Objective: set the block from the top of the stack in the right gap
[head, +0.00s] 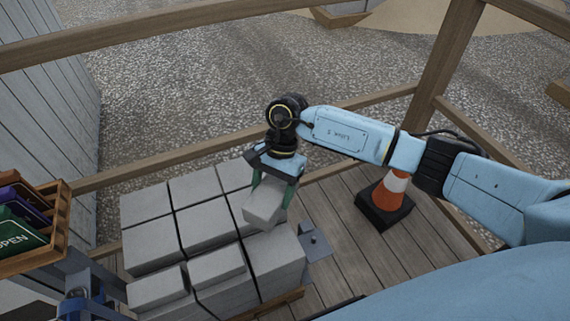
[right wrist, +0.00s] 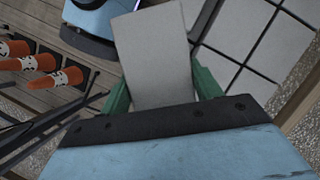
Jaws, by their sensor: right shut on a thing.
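My right gripper (head: 272,192) is shut on a pale grey block (head: 263,207), with a green finger on each side of it. The block is tilted and overlaps the right side of the stack (head: 152,243); I cannot tell whether it touches the blocks below. In the right wrist view the same block (right wrist: 155,60) sticks out between the fingers (right wrist: 161,92). The stack is grey blocks in rows, with narrow dark seams. Two slimmer blocks (head: 158,286) (head: 217,263) lie on its front row. The held block and gripper hide part of the right column, and no open gap shows clearly.
A traffic cone (head: 392,190) on a black base stands right of the stack on the deck (head: 335,215). A grey metal bracket (head: 314,243) is close to the stack's right edge. Wooden rails (head: 190,167) run behind. A wooden rack (head: 50,232) with an "OPEN" sign is at left.

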